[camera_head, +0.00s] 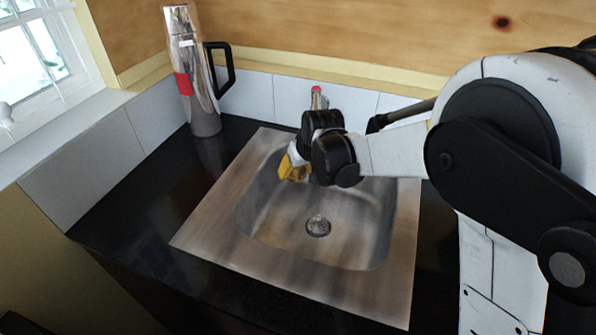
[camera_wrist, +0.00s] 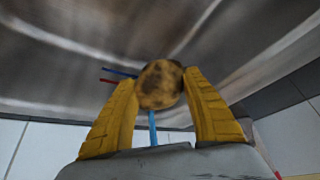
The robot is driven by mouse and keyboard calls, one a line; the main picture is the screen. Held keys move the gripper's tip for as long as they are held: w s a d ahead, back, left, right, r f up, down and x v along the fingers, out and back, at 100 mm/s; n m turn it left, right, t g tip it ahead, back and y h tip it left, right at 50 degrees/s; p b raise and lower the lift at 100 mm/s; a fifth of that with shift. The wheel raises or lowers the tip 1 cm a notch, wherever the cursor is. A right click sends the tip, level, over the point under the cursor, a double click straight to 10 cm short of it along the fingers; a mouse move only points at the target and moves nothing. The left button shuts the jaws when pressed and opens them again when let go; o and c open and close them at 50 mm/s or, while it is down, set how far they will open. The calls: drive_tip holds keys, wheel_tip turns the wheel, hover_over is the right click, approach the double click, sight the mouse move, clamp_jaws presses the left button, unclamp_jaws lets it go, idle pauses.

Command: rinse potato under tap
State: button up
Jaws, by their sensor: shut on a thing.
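My gripper (camera_head: 293,168) reaches over the sink basin with its yellow fingers at the left back side, near the basin's back edge. In the wrist view, the two yellow fingers (camera_wrist: 162,88) are closed on a brown, dark-spotted potato (camera_wrist: 160,84) held at their tips. The potato cannot be made out clearly in the head view. The tap (camera_head: 318,98) stands behind the sink; its red-marked top shows and my gripper hides most of the rest. A thin blue strip (camera_wrist: 152,128) shows beside the potato in the wrist view; I cannot tell if it is water.
The steel sink (camera_head: 215,225) is set in a black counter (camera_head: 130,200), with a round drain (camera_head: 318,226) in its empty floor. A shiny flask (camera_head: 193,75) with a black handle stands at the back left. Tiled walls and a window (camera_head: 40,55) border the counter.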

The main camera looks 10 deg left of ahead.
drive_tip(key=shift+d, duration=0.1)
idle(0.3)
drive_tip(key=shift+w+d, duration=0.4)
drive_tip(key=shift+s+a, duration=0.15)
drive_tip(key=shift+s+a, duration=0.25)
drive_tip(key=shift+a, duration=0.1)
drive_tip(key=shift+w+d, duration=0.1)
drive_tip(key=shift+d, duration=0.05)
drive_tip(key=shift+w+d, duration=0.3)
drive_tip(key=shift+d, duration=0.05)
drive_tip(key=shift+s, duration=0.1)
drive_tip(key=shift+s+d, duration=0.8)
drive_tip(key=shift+s, duration=0.25)
drive_tip(key=shift+s+d, duration=0.85)
drive_tip(key=shift+s, duration=0.15)
drive_tip(key=shift+s+d, duration=0.8)
drive_tip(key=shift+s, duration=0.25)
